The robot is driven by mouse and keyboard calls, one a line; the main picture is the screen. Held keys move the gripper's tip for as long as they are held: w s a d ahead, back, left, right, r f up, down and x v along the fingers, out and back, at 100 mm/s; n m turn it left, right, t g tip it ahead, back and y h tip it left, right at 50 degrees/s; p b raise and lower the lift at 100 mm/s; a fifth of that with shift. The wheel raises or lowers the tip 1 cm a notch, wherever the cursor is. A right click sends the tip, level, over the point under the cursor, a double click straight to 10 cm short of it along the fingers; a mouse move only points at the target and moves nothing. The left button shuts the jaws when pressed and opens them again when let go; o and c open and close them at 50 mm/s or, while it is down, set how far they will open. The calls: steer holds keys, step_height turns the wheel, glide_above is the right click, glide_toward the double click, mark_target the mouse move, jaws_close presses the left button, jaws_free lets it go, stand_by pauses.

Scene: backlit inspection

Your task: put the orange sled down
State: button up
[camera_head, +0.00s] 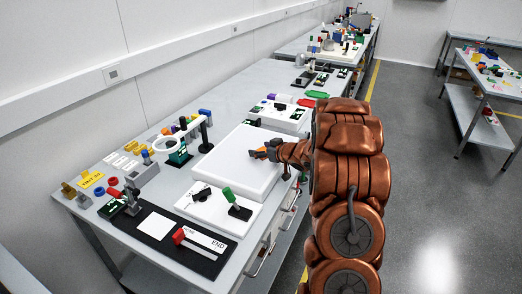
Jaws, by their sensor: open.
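The orange sled (261,149) shows as a small orange patch at my gripper, over the white light panel (222,168). My gripper (256,154) reaches in from the right above the panel, and its jaws are open. The grey fingers and the wrist hide much of the sled. I cannot tell whether the sled touches the panel or the fingers.
A white board with a green-handled lever (234,200) lies in front of the panel. A ring magnifier (172,150) stands to its left, and a white tray with small parts (277,114) lies behind. A black mat with a red-handled slider (180,235) is nearest. The panel's left part is bare.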

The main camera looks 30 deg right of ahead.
steer(key=shift+r, duration=0.1)
steer(key=shift+s+d+r, duration=0.1)
steer(key=shift+s, duration=0.05)
steer(key=b+v, duration=0.1)
steer(key=v, duration=1)
steer(key=shift+s, duration=0.35)
steer(key=shift+r, duration=0.15)
